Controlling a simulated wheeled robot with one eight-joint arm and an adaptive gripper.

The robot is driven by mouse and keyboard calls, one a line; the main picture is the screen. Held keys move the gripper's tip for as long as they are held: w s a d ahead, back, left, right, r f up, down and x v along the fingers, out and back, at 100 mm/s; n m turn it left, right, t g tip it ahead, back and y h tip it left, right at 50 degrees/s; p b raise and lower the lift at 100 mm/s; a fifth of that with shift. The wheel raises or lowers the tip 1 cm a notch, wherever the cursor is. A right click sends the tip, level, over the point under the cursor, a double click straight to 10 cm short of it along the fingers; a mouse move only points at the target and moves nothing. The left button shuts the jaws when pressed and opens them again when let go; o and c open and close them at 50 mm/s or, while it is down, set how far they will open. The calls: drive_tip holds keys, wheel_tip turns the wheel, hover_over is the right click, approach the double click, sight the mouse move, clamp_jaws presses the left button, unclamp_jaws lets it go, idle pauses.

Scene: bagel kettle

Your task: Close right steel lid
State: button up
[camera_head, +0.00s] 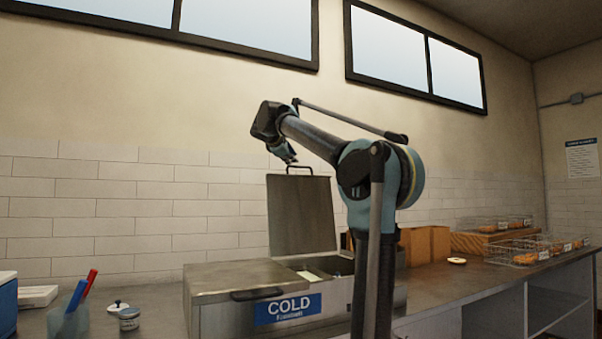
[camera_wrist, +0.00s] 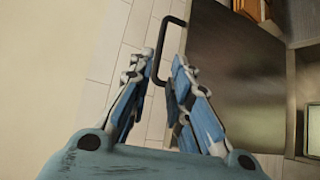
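The right steel lid (camera_head: 302,215) stands raised, nearly upright, at the back of the steel cold box (camera_head: 240,318). Its dark bar handle (camera_head: 300,166) is on the top edge. My gripper (camera_head: 290,158) is just above and left of this handle. In the wrist view the lid (camera_wrist: 237,75) shows as a dark panel on the right. The handle (camera_wrist: 160,45) runs between the two spread fingers of my gripper (camera_wrist: 164,62); I cannot tell whether they touch it. The left lid (camera_head: 235,274) lies flat and shut.
Under the raised lid, the box's right opening (camera_head: 318,266) shows pale contents. A cup with pens (camera_head: 70,320) and small jars (camera_head: 129,318) stand at left. Wooden crates (camera_head: 425,244) and wire baskets (camera_head: 535,250) sit at right. A tiled wall (camera_head: 110,215) is behind.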

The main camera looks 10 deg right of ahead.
sight(299, 167)
drive_tip(key=x, duration=1.2)
drive_tip(key=shift+w+f, duration=0.1)
drive_tip(key=shift+w, duration=0.1)
